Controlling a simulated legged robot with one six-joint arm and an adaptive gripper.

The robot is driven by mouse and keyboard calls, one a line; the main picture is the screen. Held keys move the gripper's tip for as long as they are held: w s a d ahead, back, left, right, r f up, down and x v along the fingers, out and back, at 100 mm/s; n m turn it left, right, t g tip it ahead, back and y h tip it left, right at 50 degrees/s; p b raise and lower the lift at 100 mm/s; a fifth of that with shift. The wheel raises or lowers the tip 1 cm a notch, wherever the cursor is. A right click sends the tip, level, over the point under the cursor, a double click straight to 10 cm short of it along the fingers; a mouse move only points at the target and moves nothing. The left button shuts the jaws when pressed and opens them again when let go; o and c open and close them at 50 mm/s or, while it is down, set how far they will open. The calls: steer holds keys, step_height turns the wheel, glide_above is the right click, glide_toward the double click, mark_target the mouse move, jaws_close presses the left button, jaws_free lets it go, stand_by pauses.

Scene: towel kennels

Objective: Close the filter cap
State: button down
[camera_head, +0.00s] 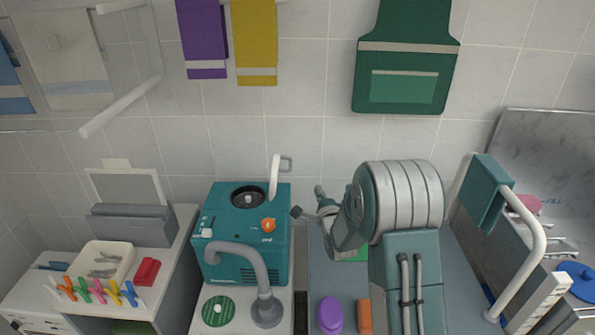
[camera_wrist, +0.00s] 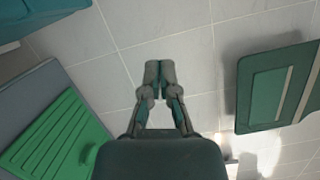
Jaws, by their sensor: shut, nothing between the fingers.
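A teal machine (camera_head: 246,255) stands on the white counter left of centre in the head view. Its top has a dark round opening (camera_head: 248,197) and an orange knob (camera_head: 268,226). A pale upright piece with a loop (camera_head: 275,178) stands at the opening's right side; it may be the raised filter cap, but I cannot tell for sure. My gripper (camera_head: 298,212) is just right of the machine, apart from the upright piece. In the wrist view my gripper (camera_wrist: 159,75) is shut and empty. A teal corner (camera_wrist: 40,12) shows at the top left there, probably the machine.
A grey hooked pipe (camera_head: 262,275) and a green striped disc (camera_head: 218,311) are in front of the machine. A purple object (camera_head: 330,314) and an orange block (camera_head: 364,316) lie to the right. Towels (camera_head: 255,40) and a green apron (camera_head: 408,55) hang behind.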

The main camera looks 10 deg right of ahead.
steer(key=w+a+m, duration=0.1)
steer(key=w+a, duration=0.3)
steer(key=w, duration=0.7)
steer(key=shift+a+r+t, duration=0.15)
steer(key=shift+r+t, duration=0.15)
steer(key=shift+r, duration=0.05)
steer(key=shift+a+r+n, duration=0.3)
steer(key=shift+n, duration=0.1)
